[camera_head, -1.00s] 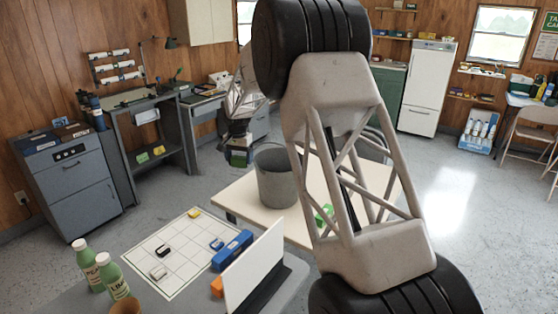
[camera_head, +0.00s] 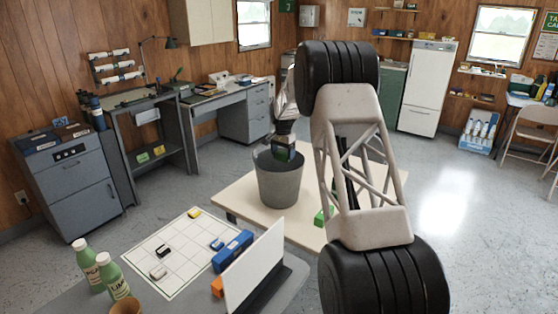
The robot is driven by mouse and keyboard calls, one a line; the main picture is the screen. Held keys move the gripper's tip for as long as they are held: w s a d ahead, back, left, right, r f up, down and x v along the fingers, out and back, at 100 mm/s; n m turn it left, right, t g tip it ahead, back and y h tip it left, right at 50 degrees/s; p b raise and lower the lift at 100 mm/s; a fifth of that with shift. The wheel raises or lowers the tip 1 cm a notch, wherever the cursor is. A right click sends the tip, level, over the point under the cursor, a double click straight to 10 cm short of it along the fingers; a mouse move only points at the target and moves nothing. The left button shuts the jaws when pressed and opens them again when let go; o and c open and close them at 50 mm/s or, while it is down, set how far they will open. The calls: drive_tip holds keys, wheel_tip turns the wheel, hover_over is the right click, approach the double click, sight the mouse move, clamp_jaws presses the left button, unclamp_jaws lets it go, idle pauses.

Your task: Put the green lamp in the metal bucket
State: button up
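My gripper (camera_head: 284,134) is over the metal bucket (camera_head: 280,186), pointing down. A small dark, boxy thing with green on it, which looks like the green lamp (camera_head: 284,151), hangs from its end. The lamp is at the bucket's mouth, with its lower end at about the level of the rim. My fingers are too small to make out, but the lamp moves with them. The grey bucket stands upright on a pale low table. Its inside is mostly hidden.
A bright green thing (camera_head: 322,216) lies on the pale table (camera_head: 236,196), partly behind my arm. In front, a grey table holds a gridded sheet (camera_head: 178,248), a blue box (camera_head: 232,250), a white upright panel (camera_head: 256,266) and green bottles (camera_head: 112,277).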

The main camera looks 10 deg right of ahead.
sight(283, 168)
wheel_tip(283, 168, down, 8)
drive_tip(key=shift+d+r, duration=0.1)
drive_tip(key=shift+r, duration=0.05)
idle(0.3)
drive_tip(key=shift+f, duration=3.1)
drive_tip(key=shift+f, duration=0.1)
drive_tip(key=shift+f, duration=1.8)
drive_tip(key=shift+f, duration=0.1)
drive_tip(key=o, duration=0.5)
